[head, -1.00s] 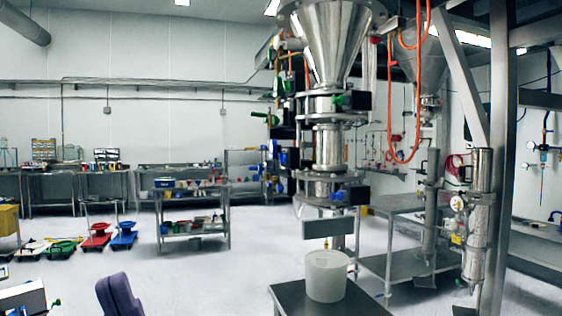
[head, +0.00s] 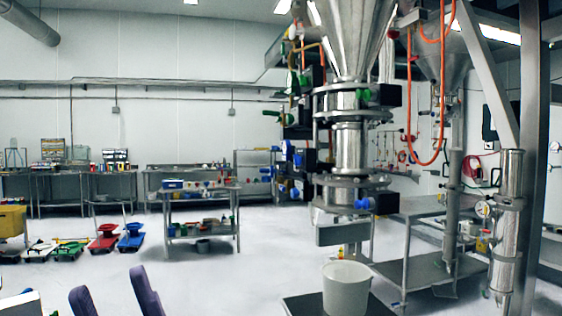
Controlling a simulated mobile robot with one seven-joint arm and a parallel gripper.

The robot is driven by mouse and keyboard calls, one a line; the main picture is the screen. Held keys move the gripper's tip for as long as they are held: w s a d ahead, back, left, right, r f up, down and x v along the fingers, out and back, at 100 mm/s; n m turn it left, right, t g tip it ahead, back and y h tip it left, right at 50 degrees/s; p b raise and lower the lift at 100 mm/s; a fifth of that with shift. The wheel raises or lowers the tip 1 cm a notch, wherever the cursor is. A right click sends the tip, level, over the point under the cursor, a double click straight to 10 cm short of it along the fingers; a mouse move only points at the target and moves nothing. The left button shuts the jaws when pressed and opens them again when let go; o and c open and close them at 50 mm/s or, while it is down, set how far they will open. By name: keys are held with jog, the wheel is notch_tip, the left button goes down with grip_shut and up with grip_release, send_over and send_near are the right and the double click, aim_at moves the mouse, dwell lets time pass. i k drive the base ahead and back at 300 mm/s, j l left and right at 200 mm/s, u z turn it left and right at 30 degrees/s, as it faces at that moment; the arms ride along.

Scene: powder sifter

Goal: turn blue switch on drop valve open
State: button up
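The drop valve (head: 352,183) is a steel flanged section low on the column under the big hopper (head: 350,45). Its blue switch (head: 362,204) is a small knob on the front, beside a black box on its right. The switch's exact angle is too small to tell. My gripper (head: 109,279) shows at the bottom left as two purple fingers with a clear gap between them. It is open and empty, well to the left of the valve and lower in the picture.
A green knob (head: 363,95) sits on a higher valve of the same column. A white bucket (head: 346,292) stands on a dark stand (head: 299,303) below the outlet. A steel table (head: 420,208) and upright cylinder (head: 508,220) stand right. Open floor lies left of the column.

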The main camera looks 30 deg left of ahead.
aim_at(297, 160)
jog(key=i+j+u, duration=0.25)
jog(key=i+j, duration=0.65)
jog(key=i+j+u, duration=0.25)
jog(key=i+j, duration=0.65)
jog(key=i, duration=0.1)
